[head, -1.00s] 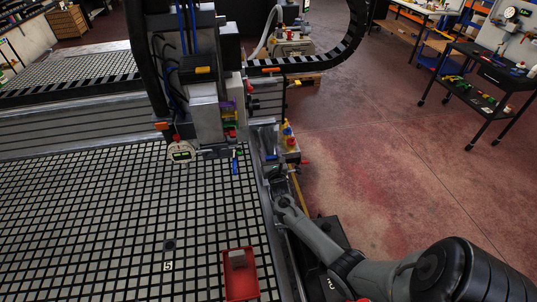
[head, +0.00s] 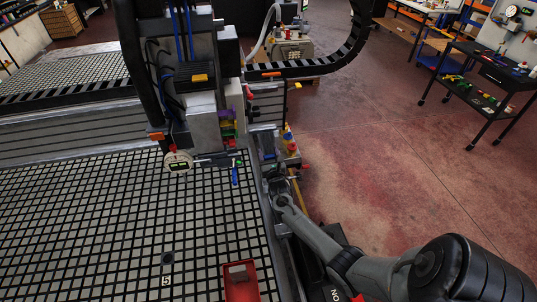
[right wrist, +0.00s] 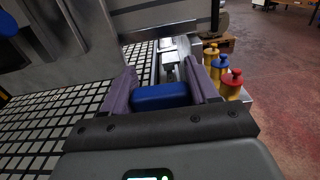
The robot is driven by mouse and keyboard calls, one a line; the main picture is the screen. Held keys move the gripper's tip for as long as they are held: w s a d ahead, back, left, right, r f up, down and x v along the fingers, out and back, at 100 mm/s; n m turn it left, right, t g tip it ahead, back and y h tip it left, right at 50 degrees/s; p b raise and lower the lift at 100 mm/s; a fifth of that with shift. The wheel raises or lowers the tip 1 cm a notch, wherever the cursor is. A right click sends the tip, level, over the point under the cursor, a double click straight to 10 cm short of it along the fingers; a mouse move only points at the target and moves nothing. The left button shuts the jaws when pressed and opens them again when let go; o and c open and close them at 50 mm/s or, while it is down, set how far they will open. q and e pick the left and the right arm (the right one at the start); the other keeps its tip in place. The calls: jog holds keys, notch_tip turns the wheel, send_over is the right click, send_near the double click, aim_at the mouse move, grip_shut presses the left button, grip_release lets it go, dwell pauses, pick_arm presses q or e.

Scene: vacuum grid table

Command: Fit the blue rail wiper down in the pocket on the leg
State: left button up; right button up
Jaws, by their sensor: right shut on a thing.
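The blue rail wiper (right wrist: 160,96) is a blue block between the two purple-grey finger pads of my right gripper (right wrist: 163,92) in the right wrist view. The gripper is shut on it. In the head view my right gripper (head: 274,180) is at the right edge of the grid table, beside the gantry's foot; the wiper cannot be made out there. The grey gantry leg (right wrist: 165,20) crosses the top of the wrist view, close above and beyond the wiper. A grey metal rail part (right wrist: 172,62) lies just beyond the wiper. I cannot make out the pocket. My left gripper is not in view.
Yellow bottles with coloured tops (right wrist: 222,65) stand right of the gripper. A red tray with a grey block (head: 254,290) sits on the grid table (head: 90,230).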

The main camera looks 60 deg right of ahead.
jog(key=shift+r, duration=0.1)
jog(key=shift+f+b, duration=3.5)
jog(key=shift+f, duration=1.15)
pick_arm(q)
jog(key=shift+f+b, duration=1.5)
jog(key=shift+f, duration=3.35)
pick_arm(e)
jog(key=shift+f, duration=1.8)
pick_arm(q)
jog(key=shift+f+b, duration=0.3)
pick_arm(e)
jog(key=shift+f, duration=0.35)
jog(key=shift+f, duration=0.1)
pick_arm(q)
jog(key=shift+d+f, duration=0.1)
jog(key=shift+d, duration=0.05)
pick_arm(e)
jog(key=shift+f, duration=0.1)
